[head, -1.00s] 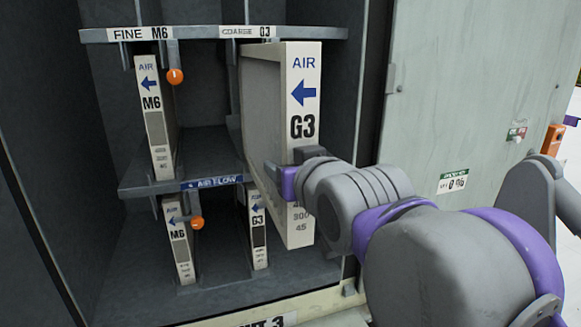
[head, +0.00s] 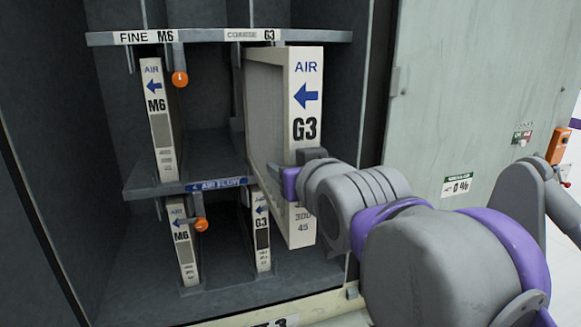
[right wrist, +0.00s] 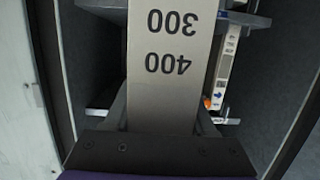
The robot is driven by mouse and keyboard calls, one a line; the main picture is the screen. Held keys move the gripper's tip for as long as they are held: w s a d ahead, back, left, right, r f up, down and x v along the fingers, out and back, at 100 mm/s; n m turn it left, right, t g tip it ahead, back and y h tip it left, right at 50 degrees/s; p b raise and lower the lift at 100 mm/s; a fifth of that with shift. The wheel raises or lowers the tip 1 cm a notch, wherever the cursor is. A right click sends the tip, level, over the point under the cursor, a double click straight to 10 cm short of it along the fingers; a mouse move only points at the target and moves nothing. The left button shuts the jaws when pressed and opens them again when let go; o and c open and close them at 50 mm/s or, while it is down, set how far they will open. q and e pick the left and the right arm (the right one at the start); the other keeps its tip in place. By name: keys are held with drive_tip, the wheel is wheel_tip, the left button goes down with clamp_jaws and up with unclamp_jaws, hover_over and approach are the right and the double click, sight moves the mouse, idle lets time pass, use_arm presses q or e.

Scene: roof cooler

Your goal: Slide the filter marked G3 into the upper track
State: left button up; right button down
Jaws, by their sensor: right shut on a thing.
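The large cream filter marked G3 (head: 305,90) stands upright in front of the right side of the cabinet, its blue arrow pointing left. My right gripper (head: 298,172) is shut on its front edge, low on the filter. The right wrist view shows that edge (right wrist: 172,45) between the fingers, with 300 and 400 printed on it. The upper track rail (head: 218,37) carries the labels FINE M6 (head: 146,37) and COARSE G3 (head: 252,35). The filter's top is just below the COARSE G3 label; how far it sits in the track I cannot tell. My left gripper is not in view.
An M6 filter (head: 158,120) stands in the upper left slot. Below the AIR FLOW shelf (head: 150,190) stand another M6 filter (head: 181,240) and a smaller G3 filter (head: 261,230). Orange knobs (head: 180,79) hang beside the M6 filters. An open door (head: 460,90) is at the right.

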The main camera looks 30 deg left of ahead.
drive_tip(key=shift+w+a, duration=0.1)
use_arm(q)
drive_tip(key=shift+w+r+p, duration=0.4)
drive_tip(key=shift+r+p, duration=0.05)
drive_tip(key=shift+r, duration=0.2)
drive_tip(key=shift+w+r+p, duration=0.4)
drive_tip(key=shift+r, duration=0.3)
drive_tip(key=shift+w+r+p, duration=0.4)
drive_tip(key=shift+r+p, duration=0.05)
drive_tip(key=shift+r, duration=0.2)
use_arm(e)
drive_tip(key=r+x, duration=0.2)
drive_tip(key=x, duration=0.6)
drive_tip(key=shift+w+a+f, duration=0.25)
drive_tip(key=shift+w, duration=0.05)
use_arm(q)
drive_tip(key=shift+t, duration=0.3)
use_arm(e)
drive_tip(key=shift+a, duration=0.1)
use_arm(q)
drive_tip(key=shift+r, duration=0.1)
use_arm(e)
drive_tip(key=r+x, duration=0.1)
drive_tip(key=x, duration=0.6)
drive_tip(key=shift+r, duration=0.2)
drive_tip(key=shift+w, duration=0.15)
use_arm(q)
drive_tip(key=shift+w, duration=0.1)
